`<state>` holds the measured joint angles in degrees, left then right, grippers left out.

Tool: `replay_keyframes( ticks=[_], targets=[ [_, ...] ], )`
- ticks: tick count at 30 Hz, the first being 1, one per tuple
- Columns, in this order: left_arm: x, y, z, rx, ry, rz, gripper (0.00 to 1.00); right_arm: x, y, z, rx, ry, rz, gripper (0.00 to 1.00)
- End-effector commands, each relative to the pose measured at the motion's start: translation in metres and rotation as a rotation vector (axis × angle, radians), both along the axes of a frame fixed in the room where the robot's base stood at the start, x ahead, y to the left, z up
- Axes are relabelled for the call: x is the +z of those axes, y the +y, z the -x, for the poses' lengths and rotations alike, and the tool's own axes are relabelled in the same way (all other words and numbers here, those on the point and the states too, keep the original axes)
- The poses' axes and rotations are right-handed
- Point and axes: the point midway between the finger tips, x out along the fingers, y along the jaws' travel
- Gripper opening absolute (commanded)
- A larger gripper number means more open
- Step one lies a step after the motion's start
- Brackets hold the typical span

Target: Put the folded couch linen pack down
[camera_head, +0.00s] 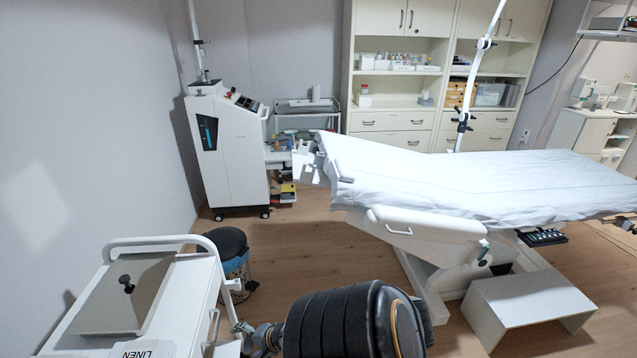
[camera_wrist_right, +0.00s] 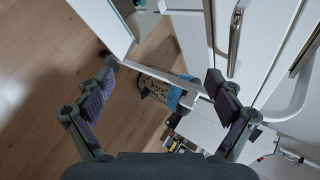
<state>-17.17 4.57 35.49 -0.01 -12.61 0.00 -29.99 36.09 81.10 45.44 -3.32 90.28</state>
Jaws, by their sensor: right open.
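A white item marked LINEN (camera_head: 143,350) lies at the bottom left of the head view, on the white cart (camera_head: 190,285). The frame edge cuts it off, so I cannot tell if it is the folded linen pack or a label. My right gripper (camera_head: 246,335) is beside the cart's right side, partly hidden by my dark ribbed arm. In the right wrist view the right gripper (camera_wrist_right: 160,78) has its fingers wide apart with nothing held between them. My left gripper is not in view.
A grey lid with a black knob (camera_head: 127,285) sits on the cart.

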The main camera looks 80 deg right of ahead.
Motion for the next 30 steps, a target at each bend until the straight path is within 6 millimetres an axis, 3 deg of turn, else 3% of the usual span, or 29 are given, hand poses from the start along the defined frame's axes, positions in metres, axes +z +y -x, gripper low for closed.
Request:
replay_keyframes(
  ticks=[1,3,6,9,12,15,30],
  targets=[
    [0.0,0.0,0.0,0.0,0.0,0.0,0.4,-0.045,-0.001,0.031,0.098,0.111,0.167,0.93],
    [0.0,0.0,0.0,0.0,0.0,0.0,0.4,-0.106,0.012,0.082,0.33,0.297,0.407,0.93],
    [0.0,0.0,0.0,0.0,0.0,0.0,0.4,-0.176,0.058,0.155,0.74,0.524,0.638,0.93],
    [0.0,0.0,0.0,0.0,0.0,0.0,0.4,-0.217,0.112,0.213,1.134,0.644,0.757,0.93],
    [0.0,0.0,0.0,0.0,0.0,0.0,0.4,-0.237,0.153,0.251,1.425,0.681,0.81,0.93],
    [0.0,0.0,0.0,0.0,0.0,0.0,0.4,-0.244,0.174,0.269,1.581,0.683,0.833,0.93],
    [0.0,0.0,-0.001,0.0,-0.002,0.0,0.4,-0.246,0.178,0.274,1.623,0.681,0.842,0.93]
  ],
)
